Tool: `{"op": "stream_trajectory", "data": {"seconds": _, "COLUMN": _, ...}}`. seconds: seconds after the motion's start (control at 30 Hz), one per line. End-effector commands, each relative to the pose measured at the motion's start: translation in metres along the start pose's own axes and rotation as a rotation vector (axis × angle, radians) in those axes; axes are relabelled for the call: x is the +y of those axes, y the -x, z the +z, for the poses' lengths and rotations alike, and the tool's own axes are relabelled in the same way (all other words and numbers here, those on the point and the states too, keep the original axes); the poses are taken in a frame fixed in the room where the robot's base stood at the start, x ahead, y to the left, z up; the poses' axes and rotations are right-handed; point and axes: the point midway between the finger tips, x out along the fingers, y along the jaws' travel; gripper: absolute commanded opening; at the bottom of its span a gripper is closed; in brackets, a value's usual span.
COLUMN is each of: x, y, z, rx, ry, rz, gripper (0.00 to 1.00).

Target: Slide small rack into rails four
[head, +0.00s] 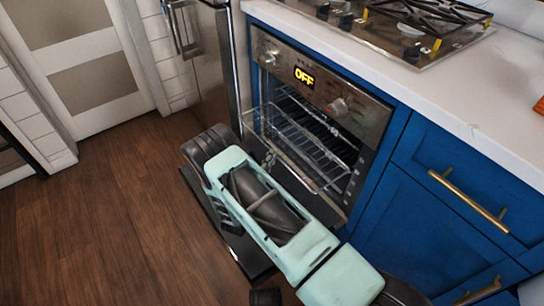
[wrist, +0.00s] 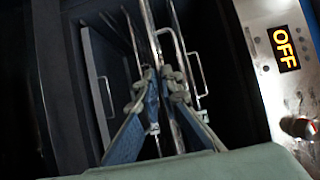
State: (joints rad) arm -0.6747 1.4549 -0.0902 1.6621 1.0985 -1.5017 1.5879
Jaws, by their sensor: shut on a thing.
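The oven (head: 322,92) is open, its door (head: 245,250) lowered under my arm. A metal wire rack (head: 318,153) lies at the oven mouth, tilted in the picture and partly sticking out on the left. My gripper (head: 268,158) is at the rack's near edge, mostly hidden behind my arm in the head view. In the wrist view my gripper (wrist: 157,85) is shut on the rack's edge, with the rack (wrist: 152,30) reaching away into the dark cavity. Wire loops (wrist: 194,72) show to its right and another (wrist: 104,95) to its left. I cannot tell which rail level the rack is at.
The control panel (head: 345,80) reads OFF, and it also shows close on the right in the wrist view (wrist: 270,60). Blue drawers (head: 455,190) with brass handles stand right of the oven. A steel fridge (head: 213,60) stands left. The wooden floor (head: 120,220) is clear.

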Motion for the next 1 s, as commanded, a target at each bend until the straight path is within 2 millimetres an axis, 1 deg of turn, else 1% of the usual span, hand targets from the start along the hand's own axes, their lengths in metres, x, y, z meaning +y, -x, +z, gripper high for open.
{"op": "stream_trajectory", "data": {"seconds": 0.27, "x": -0.001, "y": -0.002, "z": -0.001, "rx": 0.001, "ry": 0.000, "rz": -0.003, "gripper": 0.00}}
{"op": "stream_trajectory", "data": {"seconds": 0.8, "x": -0.001, "y": -0.025, "z": -0.015, "rx": 0.002, "ry": -0.001, "rz": -0.004, "gripper": 0.00}}
{"op": "stream_trajectory", "data": {"seconds": 1.0, "x": -0.001, "y": -0.026, "z": -0.016, "rx": 0.000, "ry": -0.001, "rz": -0.003, "gripper": 0.00}}
